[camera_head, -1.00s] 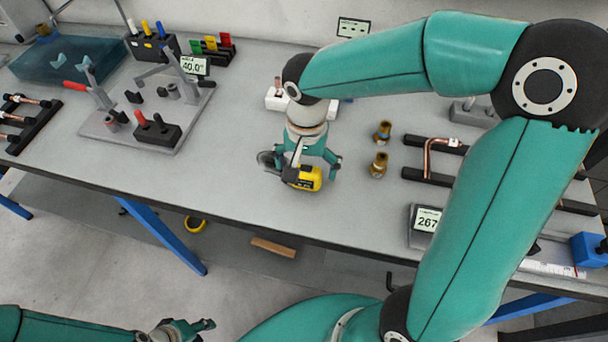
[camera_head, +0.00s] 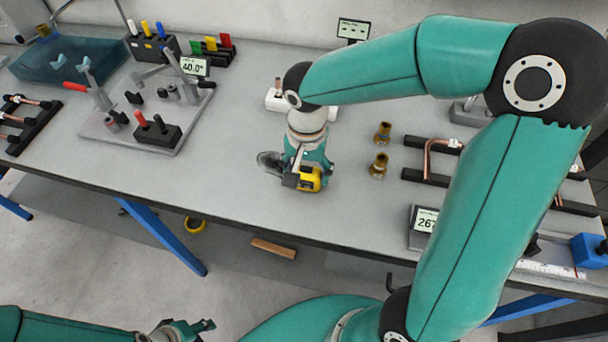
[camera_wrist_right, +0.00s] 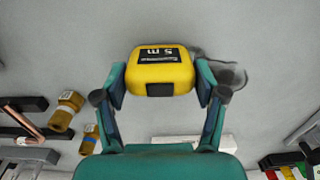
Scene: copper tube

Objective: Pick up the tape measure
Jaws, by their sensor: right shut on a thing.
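The yellow tape measure (camera_head: 310,179) with a black label is on the grey bench near its front edge. It also shows between the fingers in the right wrist view (camera_wrist_right: 160,70). My right gripper (camera_head: 308,172) reaches down over it, its fingers closed against both sides of the tape measure, as the right wrist view (camera_wrist_right: 161,88) shows. I cannot tell whether the tape measure is clear of the bench. My left gripper (camera_head: 190,328) is low in the head view, in front of the bench and far from the tape measure; its fingers look apart and empty.
Two brass fittings (camera_head: 380,164) stand right of the tape measure. A dark rack with a copper tube (camera_head: 430,160) and a digital display (camera_head: 425,220) are further right. A fixture plate (camera_head: 110,128) lies to the left.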

